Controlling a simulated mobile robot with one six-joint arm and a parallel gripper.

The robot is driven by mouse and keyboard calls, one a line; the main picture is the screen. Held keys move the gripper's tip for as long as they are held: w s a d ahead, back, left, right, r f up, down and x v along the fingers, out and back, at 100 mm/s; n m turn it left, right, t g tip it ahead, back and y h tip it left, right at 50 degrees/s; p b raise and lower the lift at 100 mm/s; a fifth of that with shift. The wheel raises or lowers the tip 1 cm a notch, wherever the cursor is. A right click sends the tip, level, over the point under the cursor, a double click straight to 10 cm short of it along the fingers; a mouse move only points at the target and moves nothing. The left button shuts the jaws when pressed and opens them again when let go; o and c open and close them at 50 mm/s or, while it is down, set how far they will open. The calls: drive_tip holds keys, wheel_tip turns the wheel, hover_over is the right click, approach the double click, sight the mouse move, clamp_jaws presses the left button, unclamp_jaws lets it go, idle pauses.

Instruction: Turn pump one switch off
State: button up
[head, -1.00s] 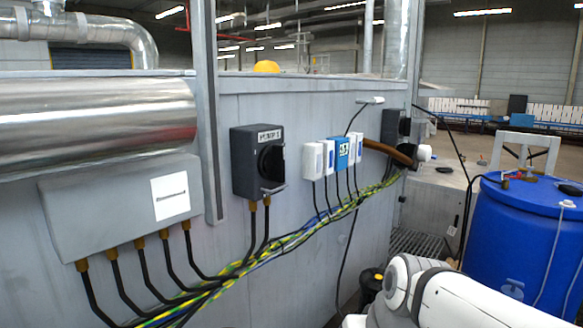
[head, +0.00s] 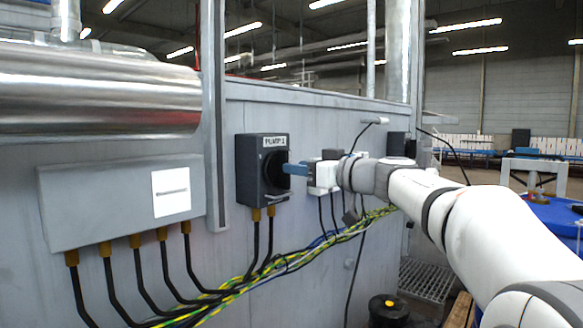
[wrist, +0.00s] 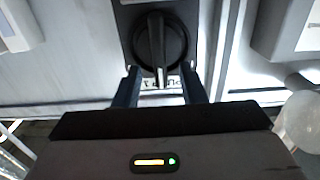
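The pump one switch is a dark grey box with a "PUMP 1" label and a black round knob (head: 275,171) on the wall in the head view. In the wrist view the knob (wrist: 157,38) has a raised handle that stands upright in the picture, its end at the label between my fingers. My gripper (wrist: 160,86) is open, with one finger either side of the label and the handle's end. In the head view my gripper (head: 294,169) reaches in from the right, close to the knob's face. I cannot tell whether the fingers touch the handle.
A grey junction box (head: 120,205) with cables below is left of the switch. Yellow-green cables (head: 300,248) run along the wall underneath. A vertical post (head: 214,110) stands between the boxes. A blue barrel (head: 562,215) is at the right, partly behind my arm.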

drive_tip(key=shift+p+x, duration=0.4)
drive_tip(key=shift+x, duration=1.95)
